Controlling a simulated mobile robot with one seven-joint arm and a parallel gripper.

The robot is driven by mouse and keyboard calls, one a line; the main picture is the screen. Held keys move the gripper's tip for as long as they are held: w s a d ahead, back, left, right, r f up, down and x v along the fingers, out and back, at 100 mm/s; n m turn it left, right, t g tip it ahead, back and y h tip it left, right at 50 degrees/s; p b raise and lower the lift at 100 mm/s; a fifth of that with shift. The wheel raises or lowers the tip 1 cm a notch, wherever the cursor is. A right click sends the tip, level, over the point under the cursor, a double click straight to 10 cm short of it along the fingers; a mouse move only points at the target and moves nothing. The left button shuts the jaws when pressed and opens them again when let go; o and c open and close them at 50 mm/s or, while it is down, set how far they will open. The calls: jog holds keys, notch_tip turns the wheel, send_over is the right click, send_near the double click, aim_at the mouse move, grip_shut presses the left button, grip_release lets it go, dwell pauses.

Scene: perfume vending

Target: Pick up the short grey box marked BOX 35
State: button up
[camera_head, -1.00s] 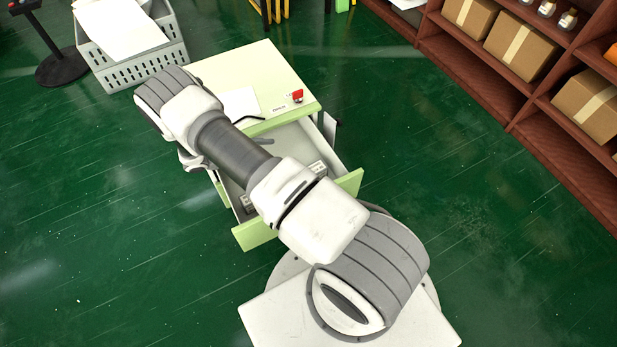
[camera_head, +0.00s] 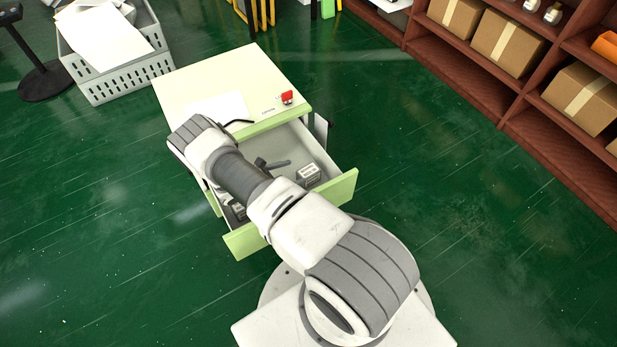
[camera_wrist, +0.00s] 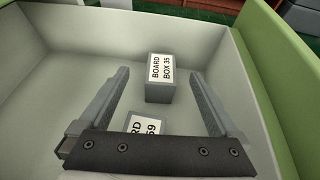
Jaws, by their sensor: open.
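The short grey box marked BOARD BOX 35 (camera_wrist: 160,88) stands in the open drawer, its white label facing up in the wrist view.
The drawer (camera_head: 335,196) has pale walls and a green front, close to the right finger in the wrist view. The cabinet top (camera_head: 215,82) holds a red item (camera_head: 287,97) and paper. A crate (camera_head: 120,78) and a shelf (camera_head: 470,75) stand farther off.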

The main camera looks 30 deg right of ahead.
aim_at(312, 168)
jog(key=shift+x, duration=0.9)
jog(key=b+x, duration=0.1)
jog(key=x, duration=0.1)
jog(key=b+x, duration=0.1)
jog(key=x, duration=0.1)
jog(key=shift+s+a+f, duration=0.15)
jog(key=shift+s+f, duration=0.1)
jog(key=shift+f, duration=0.15)
jog(key=shift+d+f, duration=0.15)
jog(key=shift+d, duration=0.4)
grip_shut()
jog(key=shift+w, duration=0.1)
